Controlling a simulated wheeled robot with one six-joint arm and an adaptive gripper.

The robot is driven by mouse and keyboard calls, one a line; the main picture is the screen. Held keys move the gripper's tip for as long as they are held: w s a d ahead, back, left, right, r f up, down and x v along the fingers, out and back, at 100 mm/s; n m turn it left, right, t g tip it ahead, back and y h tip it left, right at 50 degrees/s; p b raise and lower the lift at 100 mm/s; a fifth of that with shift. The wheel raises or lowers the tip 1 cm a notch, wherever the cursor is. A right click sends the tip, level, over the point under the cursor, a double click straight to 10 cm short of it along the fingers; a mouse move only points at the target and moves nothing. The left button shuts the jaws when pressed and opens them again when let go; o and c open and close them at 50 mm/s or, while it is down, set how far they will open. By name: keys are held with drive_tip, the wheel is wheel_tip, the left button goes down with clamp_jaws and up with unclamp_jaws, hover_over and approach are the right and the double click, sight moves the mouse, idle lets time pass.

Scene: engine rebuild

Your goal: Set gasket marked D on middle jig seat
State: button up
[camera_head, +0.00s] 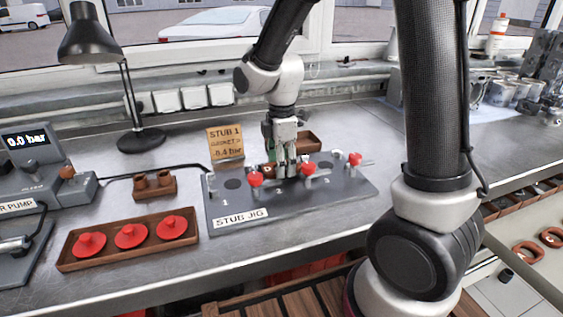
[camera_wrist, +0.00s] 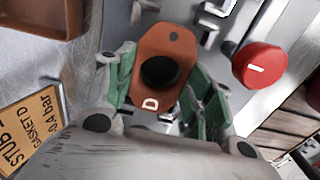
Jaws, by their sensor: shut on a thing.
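My gripper (camera_head: 287,172) is over the middle of the grey stub jig (camera_head: 232,218). In the wrist view its green fingers (camera_wrist: 164,92) are shut on the sides of a reddish-brown gasket (camera_wrist: 150,47) marked D. A dark round area shows in the gasket's centre; I cannot tell whether it is an open hole or part of the jig below. The gasket is over or at the middle seat, which is hidden by gripper and gasket. Whether it touches the jig is unclear. Seat 1 (camera_head: 234,184) shows bare at the left.
Red clamp knobs (camera_head: 354,159) stand along the jig, one (camera_wrist: 260,66) close beside the gripper. A card (camera_head: 226,143) reads "STUB 1, GASKET D". A brown tray (camera_head: 68,262) with red caps, a lamp (camera_head: 140,140) and a pump (camera_head: 40,180) are left. More gaskets (camera_head: 527,252) lie lower right.

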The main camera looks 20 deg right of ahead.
drive_tip(key=shift+f, duration=0.5)
idle(0.3)
drive_tip(key=o, duration=1.1)
drive_tip(key=shift+r, duration=0.1)
wheel_tip(320, 180, up, 7)
drive_tip(key=shift+r, duration=0.2)
idle(0.6)
